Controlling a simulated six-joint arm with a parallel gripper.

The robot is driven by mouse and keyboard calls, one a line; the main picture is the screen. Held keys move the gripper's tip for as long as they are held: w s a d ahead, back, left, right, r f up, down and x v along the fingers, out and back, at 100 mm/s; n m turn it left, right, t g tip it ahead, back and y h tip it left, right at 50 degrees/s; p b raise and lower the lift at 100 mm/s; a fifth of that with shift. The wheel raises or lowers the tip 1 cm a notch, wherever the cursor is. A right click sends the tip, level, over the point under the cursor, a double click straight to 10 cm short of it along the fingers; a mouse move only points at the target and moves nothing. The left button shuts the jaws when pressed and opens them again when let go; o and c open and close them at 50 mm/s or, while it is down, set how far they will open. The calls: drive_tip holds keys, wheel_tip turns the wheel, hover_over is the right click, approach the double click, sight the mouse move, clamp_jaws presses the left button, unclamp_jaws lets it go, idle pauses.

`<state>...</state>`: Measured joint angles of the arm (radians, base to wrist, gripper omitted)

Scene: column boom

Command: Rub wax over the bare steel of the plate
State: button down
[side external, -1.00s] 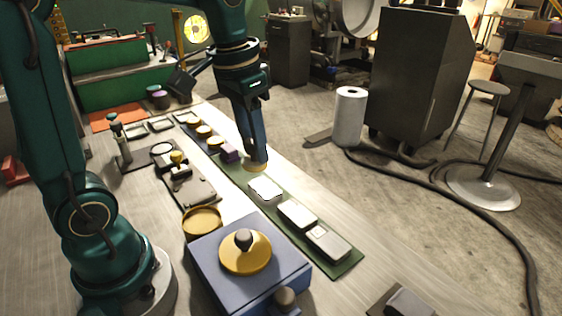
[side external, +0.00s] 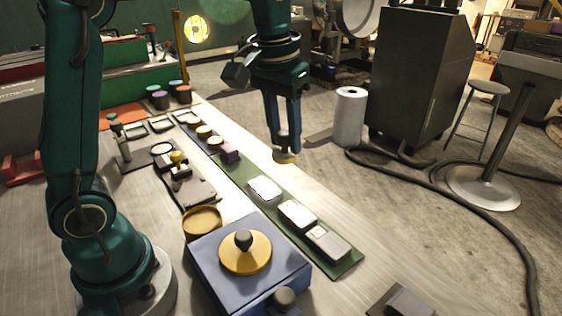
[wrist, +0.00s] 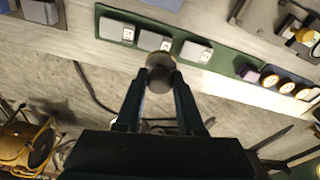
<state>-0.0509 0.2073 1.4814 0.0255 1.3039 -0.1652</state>
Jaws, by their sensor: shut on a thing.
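My gripper (side external: 284,128) is shut on a round, dark-handled applicator (side external: 286,155) with a yellowish disc underneath. It is raised in the air beyond the green strip (side external: 238,176), apart from everything below. In the wrist view my gripper (wrist: 160,80) grips the applicator's grey round top (wrist: 160,62), and the disc's underside is hidden. Three pale grey, flat rectangular pieces lie on the strip: one nearest the gripper (side external: 265,189), a middle one (side external: 297,213) and an end one (side external: 328,241). I cannot tell which piece is the plate, or whether wax is on it.
A blue box (side external: 208,262) with a yellow knobbed disc (side external: 245,258) stands in front. A yellow round dish (side external: 202,221), a purple block (side external: 229,154) and small yellow-topped pots (side external: 204,132) are nearby. A white paper roll (side external: 349,117) stands beyond the bench.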

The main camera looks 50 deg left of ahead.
drive_tip(key=w+d+f+m, duration=0.1)
drive_tip(key=d+f, duration=0.2)
drive_tip(key=d, duration=0.4)
drive_tip(key=w+d+f+m, duration=0.1)
drive_tip(key=w+d+f, duration=0.15)
drive_tip(key=d, duration=0.45)
drive_tip(key=shift+s+d+f, duration=0.1)
drive_tip(key=shift+s+f, duration=0.1)
drive_tip(key=shift+f, duration=1.85)
drive_tip(key=shift+s+d+f, duration=0.1)
drive_tip(key=shift+s+f, duration=0.05)
drive_tip(key=shift+f, duration=1.85)
drive_tip(key=shift+a+f, duration=0.2)
drive_tip(key=shift+a, duration=3.2)
drive_tip(key=shift+d, duration=3.4)
wheel_tip(320, 180, up, 8)
drive_tip(key=shift+f, duration=0.15)
